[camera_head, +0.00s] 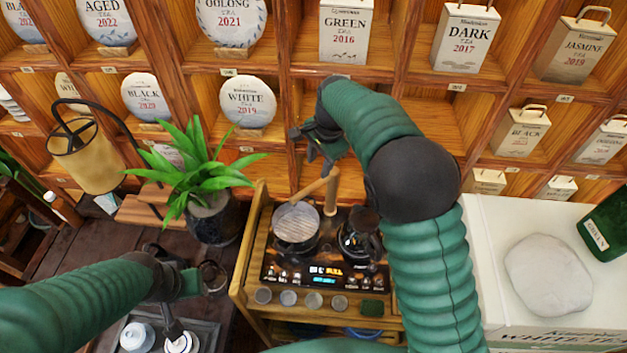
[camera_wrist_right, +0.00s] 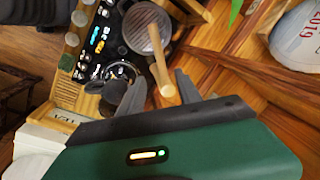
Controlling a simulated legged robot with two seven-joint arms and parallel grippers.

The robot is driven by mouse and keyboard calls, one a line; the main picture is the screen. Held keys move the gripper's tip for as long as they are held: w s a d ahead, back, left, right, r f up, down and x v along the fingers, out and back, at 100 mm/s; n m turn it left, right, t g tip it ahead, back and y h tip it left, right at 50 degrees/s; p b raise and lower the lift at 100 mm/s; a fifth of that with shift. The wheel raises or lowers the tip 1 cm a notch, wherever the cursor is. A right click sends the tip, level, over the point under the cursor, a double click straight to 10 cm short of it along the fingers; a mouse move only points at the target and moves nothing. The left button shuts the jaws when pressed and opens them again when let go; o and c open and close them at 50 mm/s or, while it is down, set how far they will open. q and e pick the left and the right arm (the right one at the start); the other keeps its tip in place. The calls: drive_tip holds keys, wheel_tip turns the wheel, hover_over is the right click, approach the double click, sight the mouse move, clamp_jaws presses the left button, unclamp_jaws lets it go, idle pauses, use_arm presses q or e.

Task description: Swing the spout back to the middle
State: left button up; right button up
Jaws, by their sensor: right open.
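In the right wrist view, the light wooden spout and post (camera_wrist_right: 167,92) show between the fingers. My right gripper (camera_head: 318,160) is above and behind the post in the head view; its open fingers also show in the wrist view (camera_wrist_right: 160,80). I cannot tell whether they touch the wood. My left gripper (camera_head: 193,294) is low at the left, far from the spout; its fingers are unclear.
A dark glass pot (camera_head: 360,238) stands right of the post on the stove with a control panel (camera_head: 325,280). A potted plant (camera_head: 210,215) is to the left. Shelves of tea (camera_head: 400,70) stand close behind. A white box (camera_head: 480,230) is at right.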

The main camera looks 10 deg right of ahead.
sight(313, 185)
drive_tip(key=f, duration=0.3)
drive_tip(key=w+f+p, duration=0.1)
drive_tip(key=f, duration=0.3)
drive_tip(key=w+f+p, duration=0.1)
drive_tip(key=f, duration=0.3)
drive_tip(key=shift+w+a, duration=0.15)
drive_tip(key=shift+a, duration=0.2)
drive_tip(key=shift+a+f, duration=0.1)
drive_tip(key=shift+f, duration=0.25)
drive_tip(key=shift+c, duration=0.2)
clamp_jaws()
drive_tip(key=shift+w, duration=0.1)
